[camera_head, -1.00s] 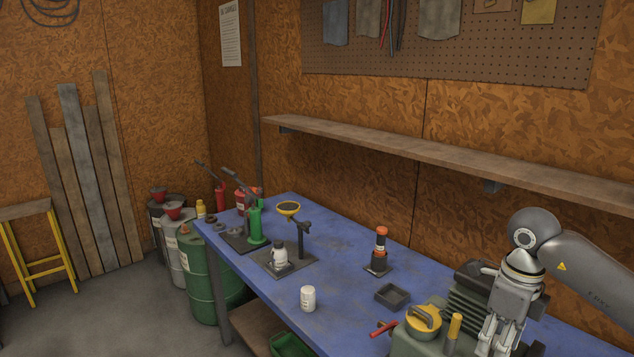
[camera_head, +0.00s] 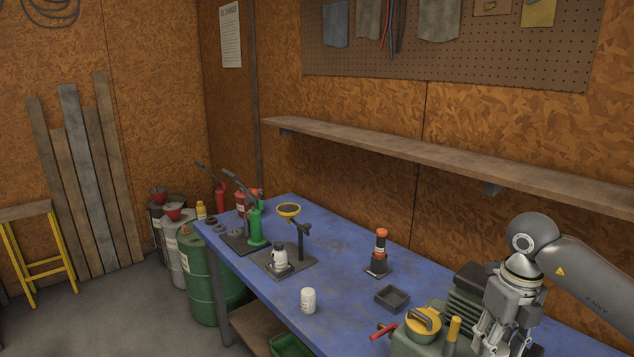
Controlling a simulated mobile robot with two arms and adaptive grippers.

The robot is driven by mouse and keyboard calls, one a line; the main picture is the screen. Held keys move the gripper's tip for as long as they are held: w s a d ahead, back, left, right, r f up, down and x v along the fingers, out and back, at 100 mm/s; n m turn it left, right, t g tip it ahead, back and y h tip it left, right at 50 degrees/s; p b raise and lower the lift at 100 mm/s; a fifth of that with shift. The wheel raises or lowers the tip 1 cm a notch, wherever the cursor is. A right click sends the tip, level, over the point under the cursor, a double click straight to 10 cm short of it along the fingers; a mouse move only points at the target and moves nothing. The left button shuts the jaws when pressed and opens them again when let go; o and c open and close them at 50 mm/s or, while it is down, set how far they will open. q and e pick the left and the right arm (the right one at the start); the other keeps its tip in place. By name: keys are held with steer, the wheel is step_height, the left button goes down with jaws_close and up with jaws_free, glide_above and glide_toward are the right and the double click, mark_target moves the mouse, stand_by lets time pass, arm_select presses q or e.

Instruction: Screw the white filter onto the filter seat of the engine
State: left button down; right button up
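The white filter (camera_head: 308,300) is a small white cylinder standing upright near the front edge of the blue workbench. The engine (camera_head: 422,335) is a grey-green block with dark fins at the lower right, with a yellow cap and a yellow handle on it. I cannot make out the filter seat. My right gripper (camera_head: 492,344) points down over the right side of the engine, apart from the filter. Its fingertips are near the bottom edge of the picture, and I cannot tell how far they are apart. My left gripper is out of view.
A small dark tray (camera_head: 392,299) and a dark stand with an orange top (camera_head: 379,252) are on the bench (camera_head: 345,270). The bench around the filter is clear.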

steer(key=m, duration=0.5)
steer(key=shift+p, duration=0.4)
steer(key=o, duration=0.6)
steer(key=shift+o, duration=0.2)
steer(key=shift+r+p, duration=1.15)
steer(key=shift+r, duration=0.4)
